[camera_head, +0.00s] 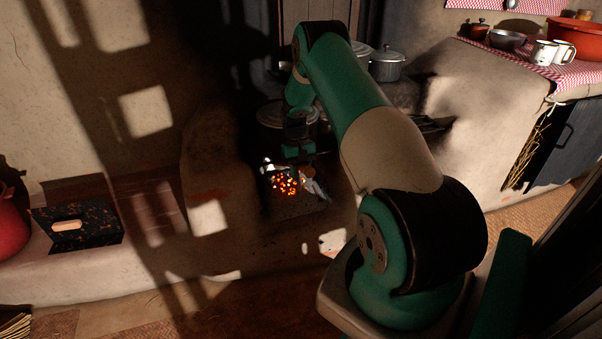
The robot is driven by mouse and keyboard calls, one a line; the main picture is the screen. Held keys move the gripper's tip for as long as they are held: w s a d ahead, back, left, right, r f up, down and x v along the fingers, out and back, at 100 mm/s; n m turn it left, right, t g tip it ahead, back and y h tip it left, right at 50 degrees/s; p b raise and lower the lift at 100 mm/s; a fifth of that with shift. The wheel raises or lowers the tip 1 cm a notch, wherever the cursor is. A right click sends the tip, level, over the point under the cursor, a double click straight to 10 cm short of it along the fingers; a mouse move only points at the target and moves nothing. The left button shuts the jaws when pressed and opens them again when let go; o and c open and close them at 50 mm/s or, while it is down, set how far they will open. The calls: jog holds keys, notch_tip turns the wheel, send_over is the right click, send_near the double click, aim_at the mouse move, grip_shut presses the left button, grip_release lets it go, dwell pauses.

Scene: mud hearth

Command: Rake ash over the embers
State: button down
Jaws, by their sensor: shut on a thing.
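Glowing orange embers (284,185) lie in the dark mouth of the mud hearth (207,160). Pale grey ash (314,188) shows just right of the embers, and the embers are still visibly uncovered. My arm reaches from the right into the hearth mouth. My gripper (299,153) is small and in shadow just above the embers. It is shut on a tool whose shape is mostly lost in the dark. I cannot tell whether the tool touches the embers or ash.
A dark pot (272,114) stands on the hearth behind my gripper, with a lidded metal pot (387,64) farther right. A black speckled tray (97,238) with a wooden piece (67,225) sits on the left ledge beside a red pot (12,222). Mugs and bowls stand at upper right.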

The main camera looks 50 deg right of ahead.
jog(key=shift+s+a+r+p, duration=0.15)
jog(key=shift+s+r+p, duration=0.2)
jog(key=shift+p, duration=0.2)
jog(key=s+a+p, duration=0.5)
jog(key=s+a, duration=0.2)
jog(key=s, duration=0.4)
jog(key=s+a+p, duration=0.5)
jog(key=s+a, duration=0.2)
jog(key=s, duration=0.4)
jog(key=shift+s+f, duration=0.3)
jog(key=shift+s, duration=0.05)
notch_tip(320, 180, down, 6)
jog(key=t+h+b, duration=0.1)
jog(key=b, duration=0.2)
jog(key=shift+s+a+t, duration=0.3)
jog(key=shift+s+a, duration=0.05)
jog(key=shift+s, duration=0.1)
jog(key=shift+r, duration=0.15)
